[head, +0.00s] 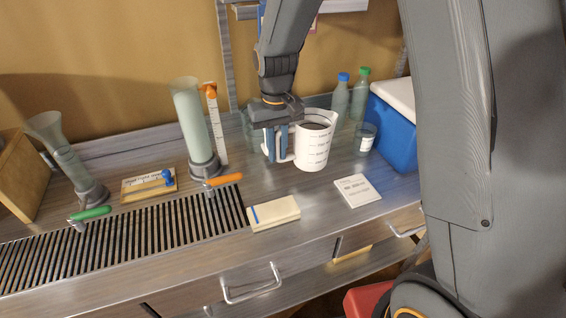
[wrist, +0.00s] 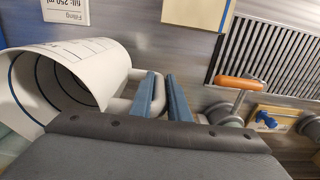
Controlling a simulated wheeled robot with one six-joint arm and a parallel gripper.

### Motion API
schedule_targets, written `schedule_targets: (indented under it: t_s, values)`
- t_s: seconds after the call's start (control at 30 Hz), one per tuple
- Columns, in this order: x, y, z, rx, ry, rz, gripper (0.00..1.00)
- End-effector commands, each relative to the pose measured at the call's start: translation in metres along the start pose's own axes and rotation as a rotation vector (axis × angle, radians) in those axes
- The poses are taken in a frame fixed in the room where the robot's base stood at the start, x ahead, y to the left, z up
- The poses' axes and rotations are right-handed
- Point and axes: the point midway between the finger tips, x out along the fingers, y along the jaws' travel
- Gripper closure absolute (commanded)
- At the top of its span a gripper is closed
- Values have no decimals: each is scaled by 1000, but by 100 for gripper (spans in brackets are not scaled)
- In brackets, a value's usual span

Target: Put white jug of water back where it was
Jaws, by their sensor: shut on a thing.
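The white jug (head: 313,146) is upright at the back right of the metal counter, with measuring marks on its side and dark contents or a shaded inside. I cannot tell from the head view whether its base touches the counter. In the wrist view, the jug (wrist: 110,62) fills the left side, with its handle towards the middle. My gripper (head: 277,158) is at the jug's left side, shut on its handle. In the wrist view, the blue fingers (wrist: 162,95) stand either side of the handle. The water inside cannot be made out clearly.
A tall cylinder with an orange tap (head: 225,180) stands left of the jug. A blue cooler (head: 392,137), small jar (head: 366,139) and capped bottles (head: 341,98) are close on the right and behind. A card (head: 358,190) and pale block (head: 273,213) lie in front. A slotted drain (head: 120,240) is left.

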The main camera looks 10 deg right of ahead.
Motion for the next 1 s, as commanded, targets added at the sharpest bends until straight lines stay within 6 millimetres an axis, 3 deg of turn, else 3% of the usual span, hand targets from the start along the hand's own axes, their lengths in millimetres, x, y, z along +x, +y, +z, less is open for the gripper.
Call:
schedule_targets:
  t_s: [0.5, 0.93, 0.97, 1.0]
  values:
    - [50, 2, 0, 4, 1, 0, 100]
    - [55, 2, 0, 4, 2, 0, 100]
    - [55, 2, 0, 4, 1, 0, 80]
    - [55, 2, 0, 4, 1, 0, 73]
